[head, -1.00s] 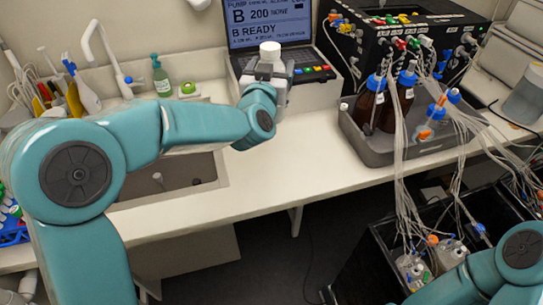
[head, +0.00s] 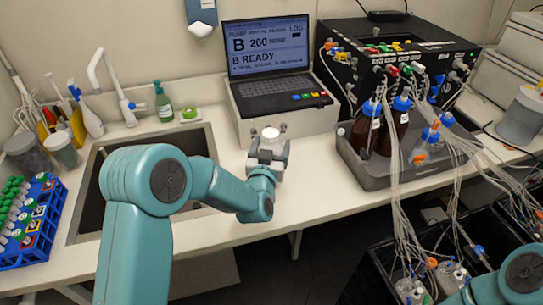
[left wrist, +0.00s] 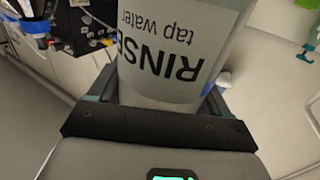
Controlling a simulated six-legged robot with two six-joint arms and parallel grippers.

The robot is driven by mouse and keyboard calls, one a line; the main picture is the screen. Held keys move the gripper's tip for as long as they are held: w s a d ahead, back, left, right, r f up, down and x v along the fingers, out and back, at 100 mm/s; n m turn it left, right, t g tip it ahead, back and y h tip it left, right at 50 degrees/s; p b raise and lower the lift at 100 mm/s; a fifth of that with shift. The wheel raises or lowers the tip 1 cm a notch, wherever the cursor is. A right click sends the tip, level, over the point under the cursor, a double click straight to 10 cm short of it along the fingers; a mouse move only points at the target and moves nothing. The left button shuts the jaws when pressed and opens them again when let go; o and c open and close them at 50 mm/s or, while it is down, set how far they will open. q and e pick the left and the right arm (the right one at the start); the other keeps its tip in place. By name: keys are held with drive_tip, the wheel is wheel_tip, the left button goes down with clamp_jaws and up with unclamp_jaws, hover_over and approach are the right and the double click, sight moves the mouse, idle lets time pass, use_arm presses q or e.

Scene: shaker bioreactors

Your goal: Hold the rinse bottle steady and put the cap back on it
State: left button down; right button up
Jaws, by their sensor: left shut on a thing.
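The rinse bottle (left wrist: 180,50) is pale and translucent, with "RINSE tap water" in dark letters that appear upside down in the left wrist view. My left gripper (left wrist: 158,95) is shut around it. In the head view, my left gripper (head: 266,158) holds the bottle over the front part of the bench, before the laptop. The bottle's round white top (head: 270,134) shows above the jaws. I cannot tell whether this is a cap or the bare bottle, or whether the base touches the bench. No separate cap can be made out for certain. My right gripper is out of view.
The laptop (head: 268,45) on its case stands behind the bottle. A grey tray (head: 405,180) with brown bottles and tubing is to the right. The sink (head: 88,190) and blue tube rack (head: 40,220) are to the left. Bare bench (head: 310,185) lies right of the gripper.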

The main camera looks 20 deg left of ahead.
use_arm(q)
drive_tip(key=shift+d, duration=0.1)
wheel_tip(320, 180, down, 4)
drive_tip(key=shift+w+r+p, duration=0.1)
drive_tip(key=shift+p, duration=0.3)
drive_tip(key=shift+r, duration=0.15)
drive_tip(key=shift+f, duration=0.2)
unclamp_jaws()
drive_tip(key=shift+s+r, duration=0.1)
drive_tip(key=shift+s, duration=0.1)
